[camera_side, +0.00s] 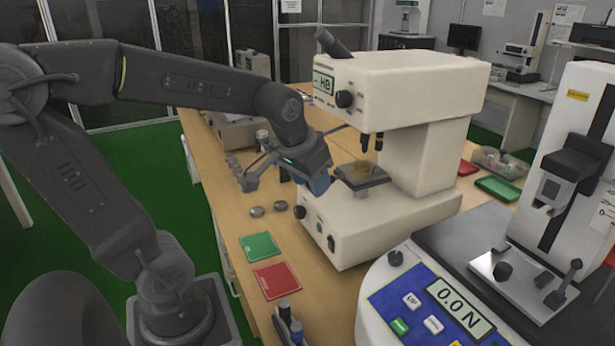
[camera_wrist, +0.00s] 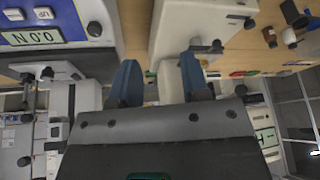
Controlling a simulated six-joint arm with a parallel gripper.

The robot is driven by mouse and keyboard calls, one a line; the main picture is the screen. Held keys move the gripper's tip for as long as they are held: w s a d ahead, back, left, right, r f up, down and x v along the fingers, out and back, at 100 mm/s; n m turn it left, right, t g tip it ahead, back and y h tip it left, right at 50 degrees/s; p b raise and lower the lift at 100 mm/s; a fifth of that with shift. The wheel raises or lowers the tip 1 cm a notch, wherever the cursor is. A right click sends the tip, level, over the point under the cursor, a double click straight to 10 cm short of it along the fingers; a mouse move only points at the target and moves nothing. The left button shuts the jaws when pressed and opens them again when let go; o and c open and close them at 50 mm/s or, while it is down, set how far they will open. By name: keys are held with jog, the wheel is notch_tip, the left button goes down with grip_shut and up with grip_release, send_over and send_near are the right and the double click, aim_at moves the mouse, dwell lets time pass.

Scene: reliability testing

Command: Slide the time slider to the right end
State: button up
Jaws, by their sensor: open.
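The cream hardness tester (camera_side: 400,85) stands on the wooden bench, with an HB display on its head. Its base front (camera_side: 325,228) carries a black knob (camera_side: 299,211), a small green control (camera_side: 318,226) and another dark control (camera_side: 331,243). I cannot tell for certain which of these is the time slider or where it stands in its travel. My gripper (camera_side: 318,183) is in front of the tester, above its base controls and left of the specimen stage. Its two blue fingers are apart with nothing between them in the wrist view (camera_wrist: 160,82).
A specimen stage (camera_side: 360,178) stands under the tester's dark lenses. A force tester (camera_side: 460,300) reading 0.0 N is at the front right. Green (camera_side: 260,247) and red (camera_side: 276,280) pads and small metal discs (camera_side: 257,211) lie on the bench (camera_side: 225,190) to the left.

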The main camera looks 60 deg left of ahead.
jog(key=shift+o, duration=1.2)
jog(key=w+a+f+n+g+y, duration=0.1)
jog(key=w+a+f+n, duration=0.1)
jog(key=a, duration=0.7)
jog(key=shift+w+f+n, duration=0.4)
jog(key=shift+w+f, duration=0.1)
jog(key=shift+w, duration=0.65)
jog(key=w+a+f+n+g, duration=0.15)
jog(key=a+f, duration=0.25)
jog(key=a, duration=0.4)
jog(key=w+a+f+n, duration=0.15)
jog(key=a+f, duration=0.25)
jog(key=a, duration=0.4)
jog(key=shift+t, duration=0.65)
jog(key=shift+w+a+f, duration=0.95)
jog(key=shift+w+f, duration=0.2)
jog(key=shift+f, duration=0.05)
jog(key=shift+w+a+f, duration=0.9)
jog(key=shift+w+f, duration=0.25)
jog(key=shift+f, duration=0.1)
jog(key=shift+w+a+f, duration=0.95)
jog(key=shift+w+f, duration=0.2)
jog(key=shift+f, duration=0.05)
jog(key=shift+c, duration=0.3)
grip_shut()
